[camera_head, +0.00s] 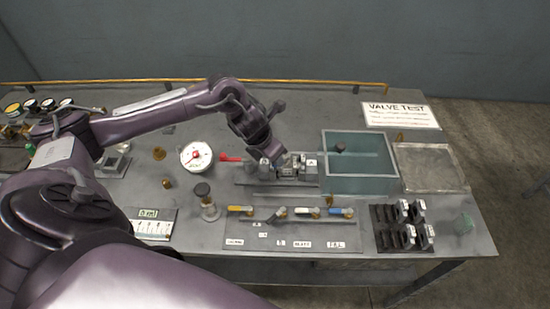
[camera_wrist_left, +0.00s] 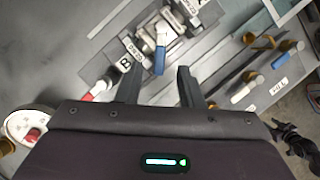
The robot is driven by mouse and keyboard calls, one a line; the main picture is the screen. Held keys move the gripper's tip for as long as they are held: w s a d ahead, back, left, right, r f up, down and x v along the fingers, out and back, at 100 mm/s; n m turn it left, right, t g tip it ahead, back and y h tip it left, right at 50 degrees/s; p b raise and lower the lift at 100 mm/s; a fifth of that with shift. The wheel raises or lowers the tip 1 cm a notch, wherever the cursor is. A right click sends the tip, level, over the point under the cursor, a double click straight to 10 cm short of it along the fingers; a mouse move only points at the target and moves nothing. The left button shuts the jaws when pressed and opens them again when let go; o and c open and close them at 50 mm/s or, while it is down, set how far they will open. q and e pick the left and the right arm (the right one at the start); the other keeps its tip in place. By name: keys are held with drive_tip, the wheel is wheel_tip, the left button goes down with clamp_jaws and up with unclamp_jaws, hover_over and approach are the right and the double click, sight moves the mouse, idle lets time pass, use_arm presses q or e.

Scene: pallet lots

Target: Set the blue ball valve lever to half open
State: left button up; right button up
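A valve with a blue lever (camera_wrist_left: 160,60) is clamped in a metal fixture (camera_head: 305,180) near the table's middle. In the left wrist view the lever points back toward my fingers, its end in line with the gap between them. My left gripper (camera_wrist_left: 158,76) is open, with space on both sides of the lever. In the head view my left gripper (camera_head: 274,155) is low over the fixture and hides most of this valve. Another blue lever (camera_head: 341,211) is on the front panel; it also shows in the left wrist view (camera_wrist_left: 283,58). My right gripper is not in view.
A red lever (camera_head: 230,158) and a round gauge (camera_head: 196,157) are left of the fixture. A yellow lever (camera_head: 239,208) is on the front panel. A teal-walled tray (camera_head: 360,187) stands right of the fixture. Black holders (camera_head: 402,238) stand at front right.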

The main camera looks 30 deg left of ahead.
use_arm(q)
drive_tip(key=v, duration=0.5)
drive_tip(key=shift+s+r+b, duration=0.1)
drive_tip(key=shift+r+b, duration=0.1)
drive_tip(key=shift+b, duration=0.2)
